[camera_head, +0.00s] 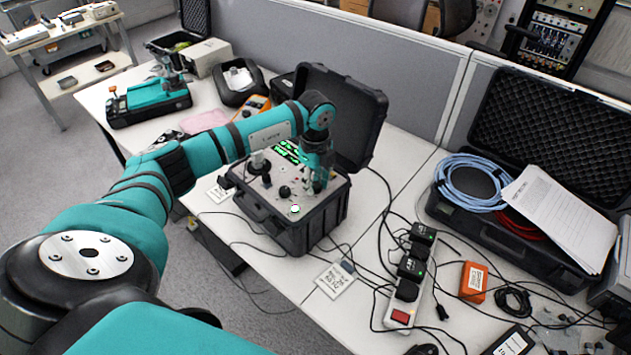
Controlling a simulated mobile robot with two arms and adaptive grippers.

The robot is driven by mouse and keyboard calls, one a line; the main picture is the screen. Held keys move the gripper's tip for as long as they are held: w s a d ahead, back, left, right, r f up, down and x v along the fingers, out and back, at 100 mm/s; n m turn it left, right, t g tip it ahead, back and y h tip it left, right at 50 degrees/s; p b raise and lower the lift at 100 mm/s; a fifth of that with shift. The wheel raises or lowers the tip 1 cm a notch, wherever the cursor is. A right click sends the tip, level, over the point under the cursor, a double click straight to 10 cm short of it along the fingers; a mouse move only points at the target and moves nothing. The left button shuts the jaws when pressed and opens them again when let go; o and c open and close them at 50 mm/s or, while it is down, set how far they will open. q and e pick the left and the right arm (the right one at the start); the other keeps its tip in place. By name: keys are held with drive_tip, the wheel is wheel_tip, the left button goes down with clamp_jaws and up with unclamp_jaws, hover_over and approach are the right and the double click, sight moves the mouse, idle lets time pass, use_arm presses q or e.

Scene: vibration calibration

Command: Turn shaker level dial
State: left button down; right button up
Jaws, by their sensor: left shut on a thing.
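The shaker (297,237) is a black case with its lid open and a light panel on top, standing on the white table. Its panel has a green lit display (289,151), a black knob (285,191) at the middle and a silver-topped part (258,160) at the left. My left arm reaches in from the left, and my left gripper (318,186) points down at the right part of the panel. It is shut on a dial there, which the fingers mostly hide. My right gripper is not in view.
The open black lid (340,115) stands behind the panel. A power strip (408,290) with black plugs, cables and an orange box (473,281) lie to the right. An open case (532,150) holds blue cable (470,182) and papers (560,215). A grey partition (400,75) runs behind.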

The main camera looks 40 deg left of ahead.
sight(315, 184)
use_arm(q)
drive_tip(key=shift+w+r, duration=0.1)
drive_tip(key=c, duration=1)
unclamp_jaws()
wheel_tip(315, 184, up, 12)
drive_tip(key=shift+f, duration=0.1)
